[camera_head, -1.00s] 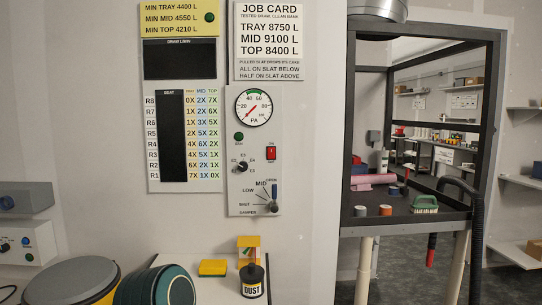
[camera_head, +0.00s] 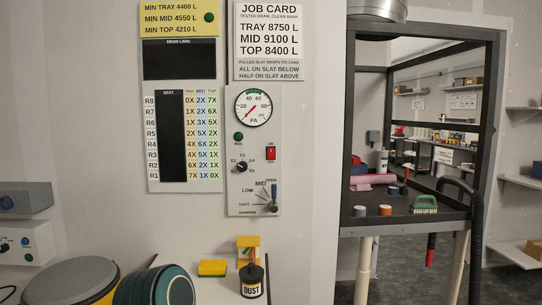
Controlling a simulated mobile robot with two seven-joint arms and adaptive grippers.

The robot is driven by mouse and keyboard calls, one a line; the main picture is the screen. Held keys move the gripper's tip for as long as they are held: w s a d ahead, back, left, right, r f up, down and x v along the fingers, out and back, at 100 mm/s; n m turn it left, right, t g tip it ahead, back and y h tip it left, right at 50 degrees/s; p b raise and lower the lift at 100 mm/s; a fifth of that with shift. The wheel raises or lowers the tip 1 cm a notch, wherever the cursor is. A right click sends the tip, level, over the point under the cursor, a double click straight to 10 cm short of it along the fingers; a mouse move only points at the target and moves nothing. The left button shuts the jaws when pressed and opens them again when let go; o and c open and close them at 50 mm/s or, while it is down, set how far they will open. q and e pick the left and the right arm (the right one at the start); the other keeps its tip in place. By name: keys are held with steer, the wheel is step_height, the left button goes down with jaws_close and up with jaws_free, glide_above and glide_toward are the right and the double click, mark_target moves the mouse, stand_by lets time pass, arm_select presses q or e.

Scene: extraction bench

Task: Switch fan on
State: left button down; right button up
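The fan's red rocker switch (camera_head: 271,153) sits on the right side of a grey control panel (camera_head: 235,205) on the wall. A small green lamp (camera_head: 238,136) is left of the switch. Neither of my grippers is in view, and nothing covers the panel.
Below stand a dust bottle (camera_head: 252,281), a yellow block (camera_head: 213,267) and a yellow-rimmed drum (camera_head: 72,283). A black-framed hood (camera_head: 349,120) is at the right. The space before the panel is clear.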

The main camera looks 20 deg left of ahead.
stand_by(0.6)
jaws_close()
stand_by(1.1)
